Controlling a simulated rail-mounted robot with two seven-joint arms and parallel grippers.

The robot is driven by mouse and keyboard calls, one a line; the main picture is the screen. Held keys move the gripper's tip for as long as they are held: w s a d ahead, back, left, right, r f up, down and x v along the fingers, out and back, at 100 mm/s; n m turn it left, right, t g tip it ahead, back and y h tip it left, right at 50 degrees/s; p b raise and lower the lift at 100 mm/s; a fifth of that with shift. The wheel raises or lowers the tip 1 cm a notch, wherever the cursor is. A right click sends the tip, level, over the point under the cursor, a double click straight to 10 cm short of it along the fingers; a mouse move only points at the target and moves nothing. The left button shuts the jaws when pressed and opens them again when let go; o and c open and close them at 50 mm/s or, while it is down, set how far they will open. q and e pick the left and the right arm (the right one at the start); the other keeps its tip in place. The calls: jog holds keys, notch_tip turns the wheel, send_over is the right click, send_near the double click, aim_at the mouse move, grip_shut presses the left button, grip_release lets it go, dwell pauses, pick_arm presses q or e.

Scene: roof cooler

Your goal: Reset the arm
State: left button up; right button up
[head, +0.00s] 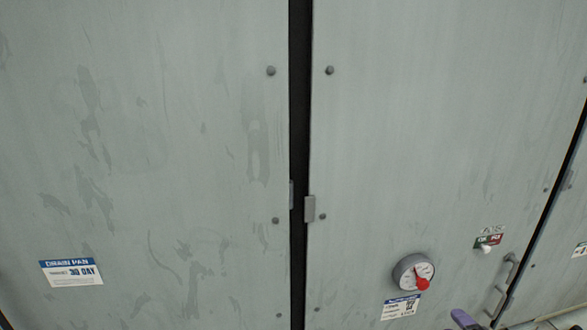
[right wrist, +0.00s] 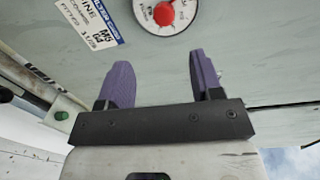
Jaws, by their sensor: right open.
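My right gripper (right wrist: 161,78) shows in the right wrist view with two purple fingers spread apart and nothing between them. A round dial with a red knob (right wrist: 164,13) is beyond the fingertips, apart from them. In the head view, part of a purple finger of this gripper (head: 463,319) shows at the bottom edge, below and right of the same dial (head: 413,273); most of the gripper is out of frame. My left gripper is in neither view.
Large grey-green panels fill the head view, split by a dark gap (head: 299,130). A toggle switch (head: 487,247) and a handle (head: 505,286) sit on the right panel. A label (head: 401,307) is below the dial. A drain pan label (head: 71,272) is at lower left.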

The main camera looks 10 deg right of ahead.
jog(key=s+a+f+n+g+h+p, duration=0.1)
jog(key=s+a+f+n+g+p, duration=0.3)
jog(key=s+a+n, duration=0.65)
jog(key=s+a+f+n+g+h+b, duration=0.1)
jog(key=s+a+f+n+g, duration=0.1)
jog(key=s+a+n+g, duration=0.65)
jog(key=s+a+f+p, duration=0.1)
jog(key=s+f, duration=0.1)
jog(key=s, duration=0.6)
jog(key=s+a+f+n+g+y+p, duration=0.1)
jog(key=s+a+f, duration=0.1)
jog(key=s, duration=0.6)
jog(key=shift+s+a+f, duration=0.2)
jog(key=shift+a+f, duration=0.05)
jog(key=shift+f, duration=0.5)
